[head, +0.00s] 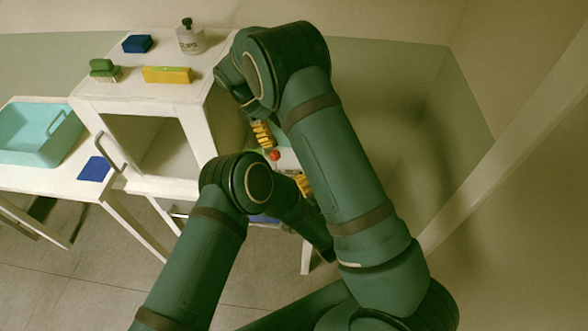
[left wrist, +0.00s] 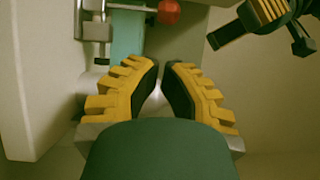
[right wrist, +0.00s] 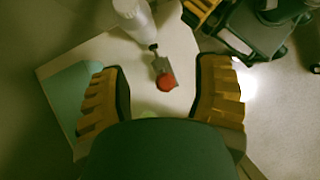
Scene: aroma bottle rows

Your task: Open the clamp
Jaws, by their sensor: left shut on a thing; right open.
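A red knob (head: 275,155) with a dark stem sits over a white tabletop, partly hidden by my arms. In the right wrist view the knob (right wrist: 165,82) lies between the open fingers of my right gripper (right wrist: 162,62); I cannot tell whether they touch it. In the left wrist view the knob (left wrist: 168,12) is at the top, beside grey metal clamp parts (left wrist: 96,26). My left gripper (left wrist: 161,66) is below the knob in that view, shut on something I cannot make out. In the head view my left gripper (head: 303,184) is below my right gripper (head: 262,134).
A pale bottle-shaped thing (right wrist: 133,14) is near the knob in the right wrist view. A teal bin (head: 32,145) stands left.

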